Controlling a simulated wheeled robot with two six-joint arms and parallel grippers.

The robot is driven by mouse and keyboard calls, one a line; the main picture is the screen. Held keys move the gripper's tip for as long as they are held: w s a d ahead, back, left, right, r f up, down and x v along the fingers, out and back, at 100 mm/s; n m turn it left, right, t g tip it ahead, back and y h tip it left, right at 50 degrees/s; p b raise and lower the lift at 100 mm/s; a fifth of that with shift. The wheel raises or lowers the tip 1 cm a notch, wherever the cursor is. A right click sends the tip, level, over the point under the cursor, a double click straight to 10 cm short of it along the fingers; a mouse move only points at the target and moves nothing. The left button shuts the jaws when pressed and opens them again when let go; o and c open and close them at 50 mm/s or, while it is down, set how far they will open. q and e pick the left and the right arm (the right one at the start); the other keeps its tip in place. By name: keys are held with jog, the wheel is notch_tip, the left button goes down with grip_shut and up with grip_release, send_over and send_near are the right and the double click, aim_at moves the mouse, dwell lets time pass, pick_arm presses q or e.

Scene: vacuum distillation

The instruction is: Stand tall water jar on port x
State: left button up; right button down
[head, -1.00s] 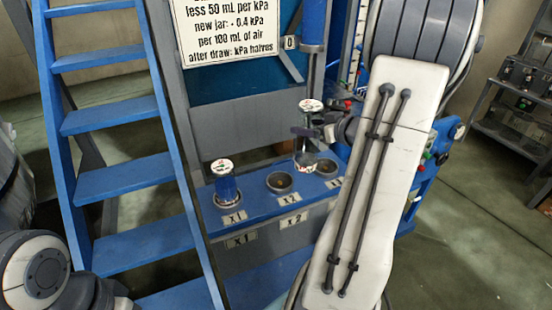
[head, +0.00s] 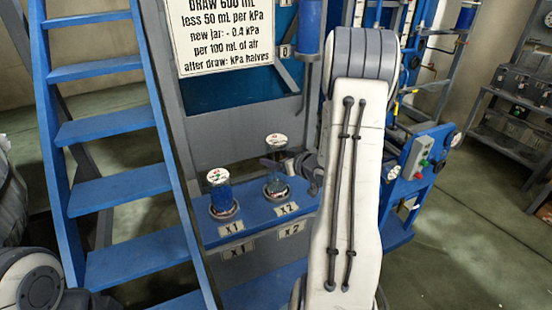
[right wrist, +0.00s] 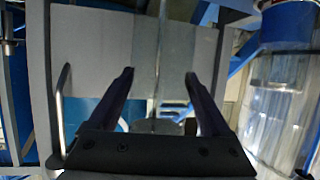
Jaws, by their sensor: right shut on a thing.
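The tall water jar (head: 277,182) is a clear glass cylinder with a white printed lid. In the head view it is upright at the port labelled X2 (head: 287,208). Its base meets the port opening, but I cannot tell whether it is fully seated. My right gripper (head: 281,164) is shut on the jar from the right, just below the lid; my forearm hides part of that side. In the right wrist view the fingers (right wrist: 160,90) are apart, with the jar hard to make out between them. My left gripper is not in view.
A blue-filled jar (head: 220,195) with a white lid stands in port X1, left of the held jar. Blue stairs (head: 115,130) rise at the left. A printed sign (head: 236,35) hangs above. A control box (head: 418,155) stands right of my arm, with shelving (head: 520,100) beyond.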

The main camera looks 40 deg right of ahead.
grip_release()
jog(key=shift+f, duration=0.1)
jog(key=shift+r, duration=0.2)
jog(key=v, duration=1.2)
jog(key=shift+w+a, duration=0.1)
